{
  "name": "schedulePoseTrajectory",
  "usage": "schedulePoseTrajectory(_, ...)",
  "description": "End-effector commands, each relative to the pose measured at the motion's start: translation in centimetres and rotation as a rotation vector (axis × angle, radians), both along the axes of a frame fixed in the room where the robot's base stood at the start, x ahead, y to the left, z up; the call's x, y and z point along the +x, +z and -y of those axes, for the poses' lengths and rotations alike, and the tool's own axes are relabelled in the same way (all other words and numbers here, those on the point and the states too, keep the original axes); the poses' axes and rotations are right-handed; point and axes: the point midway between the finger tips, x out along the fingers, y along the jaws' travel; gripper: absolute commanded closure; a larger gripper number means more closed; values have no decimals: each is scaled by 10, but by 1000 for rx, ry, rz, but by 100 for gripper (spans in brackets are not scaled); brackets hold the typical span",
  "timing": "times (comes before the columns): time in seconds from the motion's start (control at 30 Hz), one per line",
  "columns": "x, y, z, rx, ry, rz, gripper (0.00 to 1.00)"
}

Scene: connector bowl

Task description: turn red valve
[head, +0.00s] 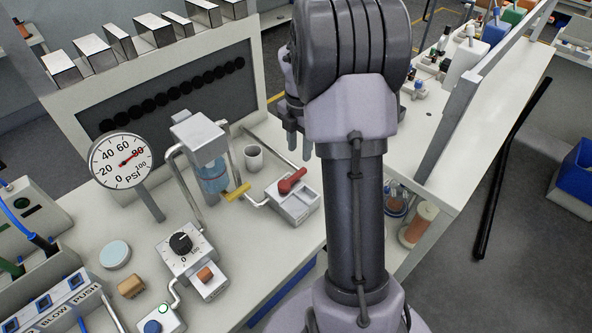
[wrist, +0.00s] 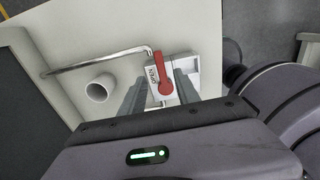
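The red valve (head: 292,181) is a lever handle on a white block (head: 301,207) on the bench, beside the pressure rig. In the wrist view the red valve (wrist: 163,88) lies between my gripper's fingers, with lettering on the block just left of it. My gripper (head: 299,147) is above and behind the block in the head view, pointing down. In the wrist view my gripper (wrist: 161,84) is open, with its two grey fingers apart on either side of the lever. I see no clear contact.
A bent metal pipe (wrist: 95,62) runs to the block. A white cup (head: 254,157) stands left of my gripper. A yellow lever (head: 238,192), a pressure gauge (head: 121,160) and a black dial (head: 181,243) are further left. A panel (head: 443,130) stands to the right.

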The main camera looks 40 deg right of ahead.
Motion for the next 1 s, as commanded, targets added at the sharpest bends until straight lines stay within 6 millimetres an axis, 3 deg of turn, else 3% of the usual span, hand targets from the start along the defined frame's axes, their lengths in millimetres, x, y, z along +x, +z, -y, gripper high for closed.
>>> schedulePoseTrajectory(0.03,0,-21,0,2,1,-2,62)
schedulePoseTrajectory(0.1,-1,-40,-1,2,0,-3,62)
schedulePoseTrajectory(0.33,0,-82,-1,0,0,-1,62)
schedulePoseTrajectory(0.67,0,-87,0,-1,-1,1,62)
schedulePoseTrajectory(0.7,0,-87,0,0,-1,1,64)
schedulePoseTrajectory(0.9,0,-87,-1,0,-1,1,100)
schedulePoseTrajectory(1.0,0,-87,-1,0,-1,1,100)
